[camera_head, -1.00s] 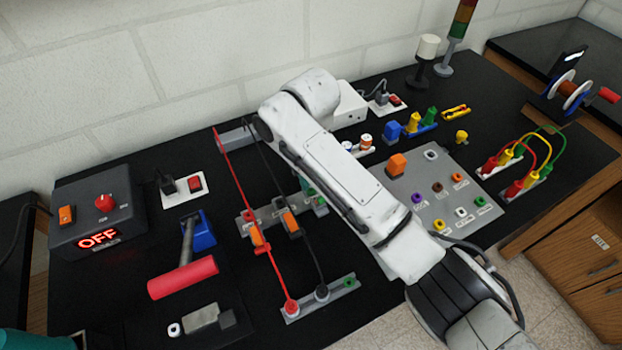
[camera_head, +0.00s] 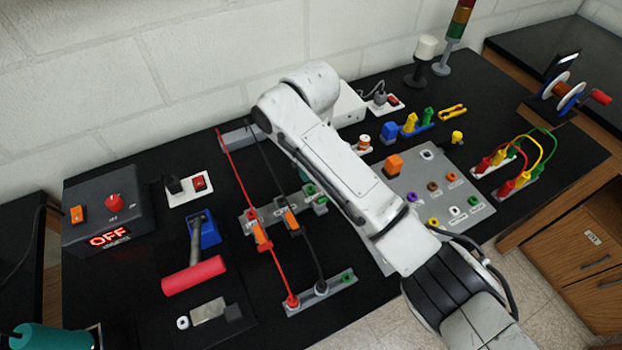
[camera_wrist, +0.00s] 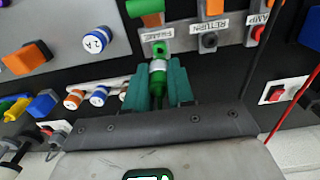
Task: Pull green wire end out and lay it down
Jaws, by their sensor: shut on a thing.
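My gripper (camera_wrist: 158,75) shows in the wrist view with its teal fingers shut on a green wire end (camera_wrist: 158,64), a green plug with a silvery band. The plug's tip lies at the terminal marked FRAME on the grey terminal strip (camera_wrist: 180,38); I cannot tell whether it is seated or just clear.
Red and black leads run over the bench to a front terminal strip (camera_head: 320,297). A red-handled lever switch (camera_head: 194,276) and a box reading OFF (camera_head: 108,216) stand left. A socket panel (camera_head: 440,190) and looped leads (camera_head: 515,165) are right. Some black bench is clear in front.

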